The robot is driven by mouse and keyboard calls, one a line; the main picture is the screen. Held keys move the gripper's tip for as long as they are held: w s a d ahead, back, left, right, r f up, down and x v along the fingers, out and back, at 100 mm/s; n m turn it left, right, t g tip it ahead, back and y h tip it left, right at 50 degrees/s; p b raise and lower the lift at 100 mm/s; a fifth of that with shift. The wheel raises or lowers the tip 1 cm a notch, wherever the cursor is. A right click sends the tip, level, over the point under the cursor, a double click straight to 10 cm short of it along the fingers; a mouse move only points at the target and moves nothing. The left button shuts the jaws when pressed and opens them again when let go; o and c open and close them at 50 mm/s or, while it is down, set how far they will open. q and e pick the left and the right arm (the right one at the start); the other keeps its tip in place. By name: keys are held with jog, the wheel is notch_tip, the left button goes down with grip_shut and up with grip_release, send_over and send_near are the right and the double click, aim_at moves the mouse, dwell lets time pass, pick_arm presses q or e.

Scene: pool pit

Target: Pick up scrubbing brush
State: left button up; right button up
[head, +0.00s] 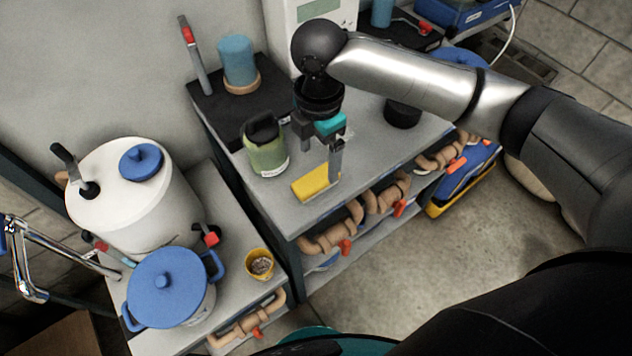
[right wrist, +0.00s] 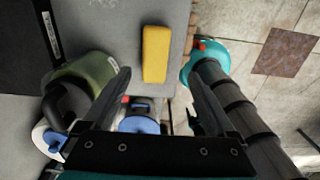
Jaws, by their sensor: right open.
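A plain yellow block (head: 316,182), the likeliest scrubbing brush, lies flat near the front edge of the grey counter in the head view. No bristles or handle can be made out on it. It also shows in the right wrist view, as a yellow bar (right wrist: 156,54) beyond the fingertips. My right gripper (head: 319,153) hangs above and close to the block, pointing down. In the right wrist view its fingers (right wrist: 158,77) are spread with nothing between them. The block looks apart from both fingers, though one finger overlaps its right end in the head view. My left gripper is not in view.
A green bottle (head: 265,152) with a black handle stands just left of the gripper. A blue cup (head: 238,62) stands behind it on a black mat. A black cylinder (head: 402,114) is to the right. Pipes (head: 333,232) run below the counter edge. The front floor is partly clear.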

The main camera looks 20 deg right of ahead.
aim_at(316, 178)
jog(key=f, duration=0.3)
jog(key=f+b, duration=0.1)
jog(key=f, duration=0.4)
jog(key=shift+w+a+f, duration=0.1)
jog(key=shift+w+f, duration=0.3)
jog(key=shift+c, duration=0.2)
grip_shut()
jog(key=shift+r, duration=0.1)
notch_tip(316, 178, up, 20)
jog(key=p, duration=0.3)
dwell(0.4)
